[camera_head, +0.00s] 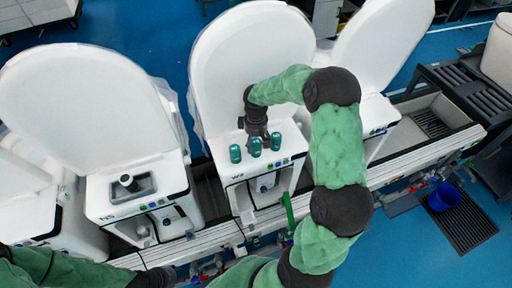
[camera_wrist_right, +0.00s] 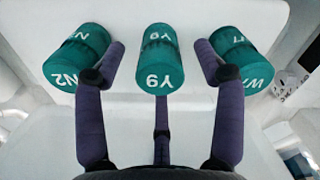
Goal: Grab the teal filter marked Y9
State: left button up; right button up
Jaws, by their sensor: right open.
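Three teal filters stand in a row on the white top of the middle toilet unit (camera_head: 262,165). The filter marked Y9 (camera_wrist_right: 160,62) is the middle one in the right wrist view, and the middle filter (camera_head: 256,148) in the head view matches it. The N2 filter (camera_wrist_right: 76,56) is on its left and the W7 filter (camera_wrist_right: 244,60) on its right. My right gripper (camera_head: 257,128) is open just behind the row; its spread fingers (camera_wrist_right: 158,66) flank Y9, with visible gaps on both sides. My left arm's dark end (camera_head: 152,278) is cut by the bottom edge; its fingers are unclear.
A raised white lid (camera_head: 245,60) stands behind the filters. Another toilet unit (camera_head: 135,190) is at left and one (camera_head: 378,115) at right. A rail (camera_head: 215,238) runs in front. A blue bucket (camera_head: 443,197) sits at far right. N2 and W7 are close to the outer fingers.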

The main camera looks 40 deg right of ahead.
jog(key=shift+f, duration=0.85)
jog(key=shift+c, duration=0.3)
jog(key=c, duration=1.2)
jog(key=shift+r, duration=0.15)
